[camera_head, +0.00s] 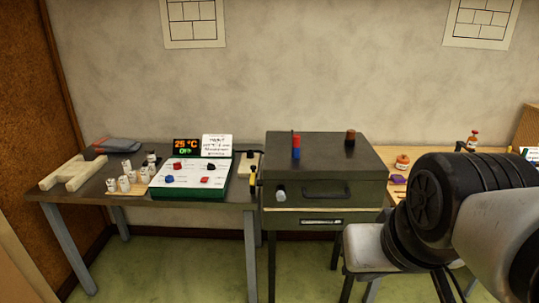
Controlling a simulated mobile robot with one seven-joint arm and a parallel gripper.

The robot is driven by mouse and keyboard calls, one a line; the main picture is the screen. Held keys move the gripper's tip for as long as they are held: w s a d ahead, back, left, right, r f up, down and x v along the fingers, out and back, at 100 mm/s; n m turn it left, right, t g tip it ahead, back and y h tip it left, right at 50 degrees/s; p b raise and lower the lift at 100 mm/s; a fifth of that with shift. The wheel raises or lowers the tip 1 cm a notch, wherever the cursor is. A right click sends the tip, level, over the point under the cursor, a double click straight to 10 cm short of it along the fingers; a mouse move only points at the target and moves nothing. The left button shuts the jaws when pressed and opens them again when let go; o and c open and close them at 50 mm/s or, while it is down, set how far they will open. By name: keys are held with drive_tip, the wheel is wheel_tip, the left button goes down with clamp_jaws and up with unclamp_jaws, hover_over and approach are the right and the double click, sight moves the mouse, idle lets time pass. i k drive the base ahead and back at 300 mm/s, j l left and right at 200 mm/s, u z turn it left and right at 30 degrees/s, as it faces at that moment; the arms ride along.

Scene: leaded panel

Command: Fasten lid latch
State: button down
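A dark grey box with a flat lid (345,150) stands at the center, its lid looking closed. A dark handle (325,188) is on its front, with a pale grey knob-like part (280,193) to its left. A small yellow and black upright piece (253,175) is at the box's left side. I cannot tell which of these is the latch, or whether it is fastened. My arm's black and white links fill the lower right, in front of the right-hand table. My gripper cannot be made out.
A red and blue cylinder (296,146) and a brown one (350,138) stand on the lid. The left table (85,190) holds a control panel (190,180), a display (187,147) and several white jars. A stool (362,245) stands at the box's lower right.

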sight(254, 167)
drive_tip(key=i+j, duration=0.3)
drive_tip(key=i, duration=0.2)
drive_tip(key=i+j, duration=0.25)
drive_tip(key=i, duration=0.3)
drive_tip(key=i+j, duration=0.3)
drive_tip(key=i, duration=0.2)
drive_tip(key=i+j, duration=0.3)
drive_tip(key=i, duration=0.2)
